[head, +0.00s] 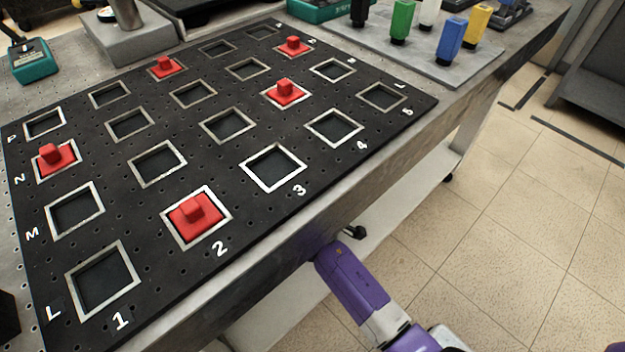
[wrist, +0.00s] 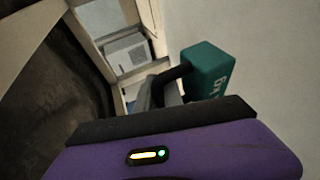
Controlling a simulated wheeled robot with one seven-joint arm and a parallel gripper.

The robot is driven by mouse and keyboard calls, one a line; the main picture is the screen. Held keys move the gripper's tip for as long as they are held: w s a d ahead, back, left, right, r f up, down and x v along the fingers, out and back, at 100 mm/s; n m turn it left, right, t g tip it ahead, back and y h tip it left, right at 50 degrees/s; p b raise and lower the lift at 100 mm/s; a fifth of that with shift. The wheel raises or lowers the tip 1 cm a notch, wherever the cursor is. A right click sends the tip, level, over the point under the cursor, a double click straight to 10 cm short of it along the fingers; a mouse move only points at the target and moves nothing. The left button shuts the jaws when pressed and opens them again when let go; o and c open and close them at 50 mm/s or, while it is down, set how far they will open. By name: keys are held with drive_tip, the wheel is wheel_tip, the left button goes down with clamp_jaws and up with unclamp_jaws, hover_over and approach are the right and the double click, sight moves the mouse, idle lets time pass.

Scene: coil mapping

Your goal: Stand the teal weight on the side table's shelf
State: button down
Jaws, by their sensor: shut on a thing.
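The teal weight (wrist: 208,68), a block with pale lettering and a dark handle, shows in the wrist view just beyond my gripper (wrist: 160,92). My gripper is shut on its handle, and the block looks tilted in this view. A pale flat surface (wrist: 282,70) lies close beside the block; whether they touch I cannot tell. In the head view my purple arm reaches under the bench's near edge, and the gripper and weight are hidden there. A pale lower shelf (head: 405,208) shows beneath the bench; whether it is the side table's shelf I cannot tell.
A black board (head: 215,125) with square frames and several red knobbed blocks covers the bench top. Another teal object (head: 33,62) stands at the back left. Coloured blocks stand on a grey plate (head: 425,50). Open tiled floor lies right, with a dark grey unit (head: 598,85).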

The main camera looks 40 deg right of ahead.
drive_tip(key=f+b, duration=0.3)
drive_tip(key=f, duration=0.3)
drive_tip(key=f+b, duration=0.3)
drive_tip(key=f, duration=0.4)
drive_tip(key=f+b, duration=0.4)
drive_tip(key=f, duration=0.2)
drive_tip(key=shift+w+f, duration=0.25)
drive_tip(key=shift+f, duration=0.1)
drive_tip(key=c, duration=1.5)
unclamp_jaws()
drive_tip(key=shift+s+f, duration=0.1)
drive_tip(key=shift+f, duration=0.05)
drive_tip(key=shift+a+r, duration=0.15)
drive_tip(key=shift+r, duration=0.05)
drive_tip(key=shift+p+v, duration=2.2)
drive_tip(key=shift+v, duration=3.65)
